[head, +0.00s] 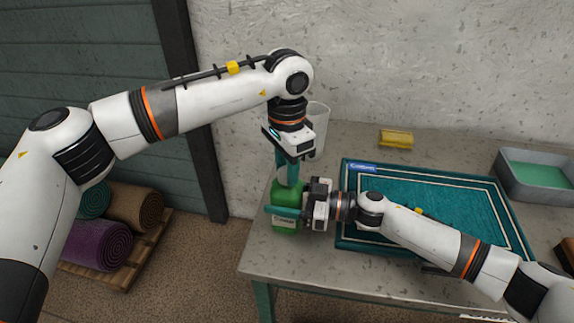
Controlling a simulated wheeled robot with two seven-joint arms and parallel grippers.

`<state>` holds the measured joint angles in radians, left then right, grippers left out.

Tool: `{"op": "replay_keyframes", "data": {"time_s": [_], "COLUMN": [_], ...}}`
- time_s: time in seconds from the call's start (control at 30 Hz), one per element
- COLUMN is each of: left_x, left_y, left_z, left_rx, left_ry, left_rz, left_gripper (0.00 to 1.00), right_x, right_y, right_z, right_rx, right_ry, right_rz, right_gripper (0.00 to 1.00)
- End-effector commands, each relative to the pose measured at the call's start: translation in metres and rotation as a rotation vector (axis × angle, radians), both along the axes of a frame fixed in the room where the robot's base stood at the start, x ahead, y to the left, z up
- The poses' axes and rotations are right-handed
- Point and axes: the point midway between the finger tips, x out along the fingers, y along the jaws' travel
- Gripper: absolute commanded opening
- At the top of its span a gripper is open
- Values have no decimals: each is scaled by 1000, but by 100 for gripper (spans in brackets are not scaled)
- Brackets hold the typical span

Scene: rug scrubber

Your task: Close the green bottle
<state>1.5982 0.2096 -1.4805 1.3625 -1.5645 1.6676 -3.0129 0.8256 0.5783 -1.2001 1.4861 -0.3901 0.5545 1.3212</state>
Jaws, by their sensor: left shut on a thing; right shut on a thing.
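The green bottle (285,221) stands upright near the left edge of the table, with a label on its front. My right gripper (285,211) comes from the right and is shut on the bottle's body. My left gripper (288,168) points down from above and is shut at the bottle's top. A pale cap (289,176) shows between its fingers, at the top of the bottle. The fingers hide part of the cap, so I cannot tell how it sits on the neck.
A teal rug (450,205) lies on the grey table (300,270), under my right arm. A white cup (319,118) stands behind my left gripper. A yellow sponge or block (396,139) lies at the back. A grey tub (538,190) with green contents stands at right. Rolled rugs (98,245) lie on the floor.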

Motion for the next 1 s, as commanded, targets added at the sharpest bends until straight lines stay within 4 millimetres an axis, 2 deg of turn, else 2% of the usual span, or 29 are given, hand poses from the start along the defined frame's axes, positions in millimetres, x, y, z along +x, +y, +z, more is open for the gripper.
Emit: {"op": "replay_keyframes", "data": {"time_s": [0.07, 0.1, 0.2, 0.4, 0.43, 0.5, 0.63, 0.77, 1.0], "left_x": [1, 1, 1, 0, 0, 0, 0, 1, 1], "left_y": [0, 0, 0, 0, 0, 0, 0, 0, 0], "left_z": [1, 1, 1, 0, 0, 0, 3, 8, 20], "left_rx": [-1, -1, -1, 0, 0, 0, 0, 1, 2], "left_ry": [-3, -3, -3, -1, -1, -1, -1, -1, 0], "left_rz": [3, 3, 3, 3, 4, 13, 107, 328, 885], "left_gripper": [8, 39, 54, 54, 51, 51, 51, 51, 51], "right_x": [0, 0, 0, 0, 0, 0, -1, -1, -1], "right_y": [0, 0, 0, 0, 0, 0, 0, 0, 0], "right_z": [-1, -1, -1, -1, -1, -1, -1, -1, -1], "right_rx": [-2, -2, -2, -1, -1, -1, -1, -1, -1], "right_ry": [-1, -1, -1, 0, 0, 0, 0, 0, 0], "right_rz": [1, 1, 1, 1, 1, 1, 1, 1, 1], "right_gripper": [0, 0, 0, 0, 0, 0, 0, 0, 0]}}
